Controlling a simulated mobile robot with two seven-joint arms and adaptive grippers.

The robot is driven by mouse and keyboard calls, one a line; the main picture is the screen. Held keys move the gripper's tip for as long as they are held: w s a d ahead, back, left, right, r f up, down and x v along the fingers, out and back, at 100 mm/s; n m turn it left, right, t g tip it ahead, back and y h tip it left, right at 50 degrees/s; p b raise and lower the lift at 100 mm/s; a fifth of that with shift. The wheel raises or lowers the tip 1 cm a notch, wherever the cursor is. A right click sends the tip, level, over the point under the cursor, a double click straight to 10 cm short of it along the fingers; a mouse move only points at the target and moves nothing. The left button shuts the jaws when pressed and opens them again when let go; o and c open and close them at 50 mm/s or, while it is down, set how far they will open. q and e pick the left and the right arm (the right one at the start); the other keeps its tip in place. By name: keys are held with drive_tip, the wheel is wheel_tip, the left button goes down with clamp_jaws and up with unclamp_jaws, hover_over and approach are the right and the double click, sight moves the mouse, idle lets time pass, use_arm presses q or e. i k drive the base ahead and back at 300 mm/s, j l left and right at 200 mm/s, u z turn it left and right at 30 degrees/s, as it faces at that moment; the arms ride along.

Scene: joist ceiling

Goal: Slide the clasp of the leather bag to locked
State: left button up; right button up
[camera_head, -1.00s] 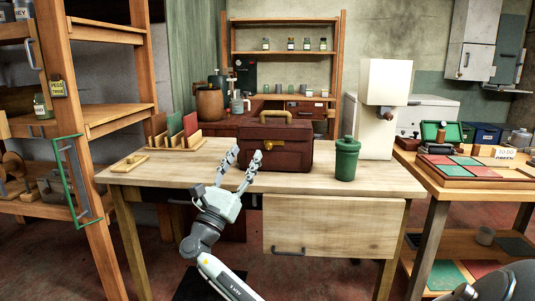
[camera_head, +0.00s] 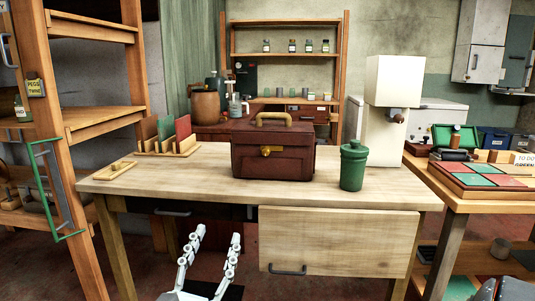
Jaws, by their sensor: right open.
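The dark red-brown leather bag (camera_head: 290,166) stands upright on the wooden table, with a tan handle on top. Whether the clasp is at locked cannot be told at this size. My right gripper (camera_head: 217,238) is at the bottom of the view, below and in front of the table's front edge. Its two fingers point up, spread apart and empty, well clear of the bag. My left gripper is not in view.
The table top (camera_head: 200,184) is bare in front of the bag. A green lidded jar (camera_head: 352,168) stands right of the bag, and a white machine (camera_head: 393,82) behind it. A rack with upright panels (camera_head: 183,131) and a small wooden tray (camera_head: 115,169) are at the left.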

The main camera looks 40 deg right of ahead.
sight(266, 150)
drive_tip(key=i+l, duration=0.15)
drive_tip(key=l, duration=0.2)
drive_tip(key=i+l, duration=0.2)
drive_tip(key=l, duration=0.15)
drive_tip(key=i+l, duration=0.15)
drive_tip(key=l, duration=0.2)
drive_tip(key=i+l, duration=0.2)
drive_tip(key=l, duration=0.2)
